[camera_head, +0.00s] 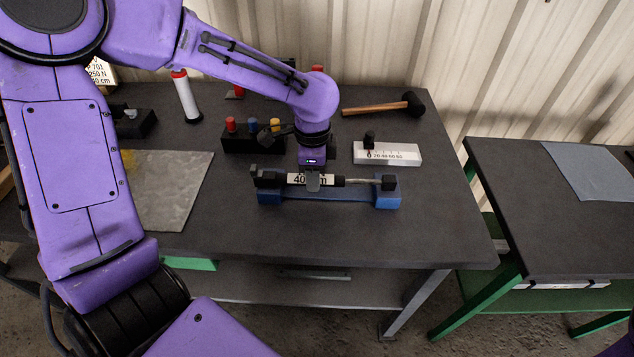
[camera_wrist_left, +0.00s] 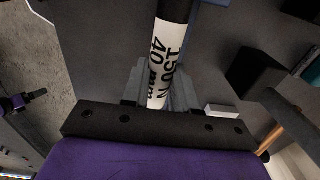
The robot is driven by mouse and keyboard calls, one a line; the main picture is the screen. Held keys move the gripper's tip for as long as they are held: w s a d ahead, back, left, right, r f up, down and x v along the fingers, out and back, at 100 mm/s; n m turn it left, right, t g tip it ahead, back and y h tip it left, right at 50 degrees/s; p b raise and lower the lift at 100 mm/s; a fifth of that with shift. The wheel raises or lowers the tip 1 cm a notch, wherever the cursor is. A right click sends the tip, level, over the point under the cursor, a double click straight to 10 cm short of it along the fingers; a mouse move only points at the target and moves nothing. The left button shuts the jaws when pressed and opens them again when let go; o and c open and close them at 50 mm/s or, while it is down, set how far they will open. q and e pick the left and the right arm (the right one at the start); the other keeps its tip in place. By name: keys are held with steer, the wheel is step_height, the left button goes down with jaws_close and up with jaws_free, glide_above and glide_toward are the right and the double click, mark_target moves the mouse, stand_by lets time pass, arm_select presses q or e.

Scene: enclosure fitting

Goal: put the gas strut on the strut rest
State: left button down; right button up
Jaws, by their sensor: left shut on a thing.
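The gas strut (camera_head: 357,182) is a black cylinder with a thin metal rod and a white label. The label reads "150 N 40 mm" in the left wrist view (camera_wrist_left: 164,62). The strut lies level along the blue strut rest (camera_head: 388,200), with its ends over the two end blocks. I cannot tell whether it touches the rest. My left gripper (camera_head: 314,183) comes down from above and is shut on the strut at its labelled part; its fingers also show in the left wrist view (camera_wrist_left: 160,85).
A grey mat (camera_head: 172,190) is at left. The table front at right is clear.

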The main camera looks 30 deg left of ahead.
arm_select(q)
steer(key=c, duration=1.2)
jaws_free()
steer(key=w, duration=0.1)
steer(key=w+f, duration=0.1)
steer(key=w, duration=0.1)
steer(key=shift+f, duration=0.1)
steer(key=shift+c, duration=0.2)
steer(key=o, duration=0.4)
steer(key=shift+w+g, duration=0.1)
steer(key=shift+g, duration=0.2)
steer(key=shift+c, duration=0.2)
steer(key=shift+s+r, duration=0.35)
steer(key=shift+s, duration=0.35)
steer(key=shift+w+r, duration=0.2)
step_height(320, 180, up, 11)
steer(key=p, duration=0.1)
steer(key=shift+r+p, duration=0.15)
steer(key=shift+p, duration=0.15)
arm_select(e)
steer(key=shift+w+r, duration=0.65)
steer(key=shift+r, duration=0.05)
